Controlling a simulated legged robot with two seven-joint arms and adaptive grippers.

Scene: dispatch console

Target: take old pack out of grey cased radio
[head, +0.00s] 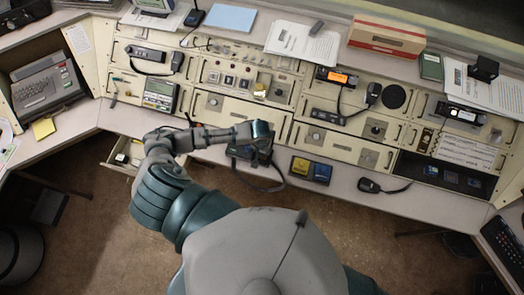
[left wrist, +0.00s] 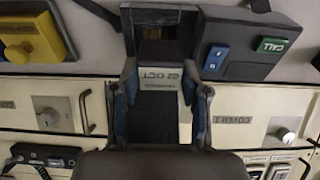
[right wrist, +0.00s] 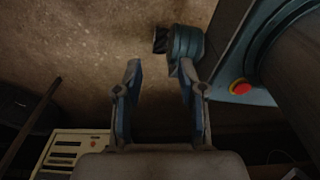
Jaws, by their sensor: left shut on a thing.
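The grey cased radio (head: 238,152) lies dark on the desk at the middle of the head view, with a black strap beside it. In the left wrist view its case (left wrist: 245,55) has a blue and a green tab. My left gripper (head: 262,142) is at its right part. In the left wrist view, the left gripper (left wrist: 162,92) is shut on the old pack (left wrist: 155,122), a black block with a pale, upside-down printed label. I cannot tell how much of the pack is in the case. My right gripper (right wrist: 160,80) is open and empty over the floor.
A yellow and blue item (head: 311,169) sits right of the radio, and a hand microphone (head: 369,185) farther right. Panels and drawers rise behind the desk. An open drawer (head: 122,156) is at left. A red button (right wrist: 240,88) shows in the right wrist view.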

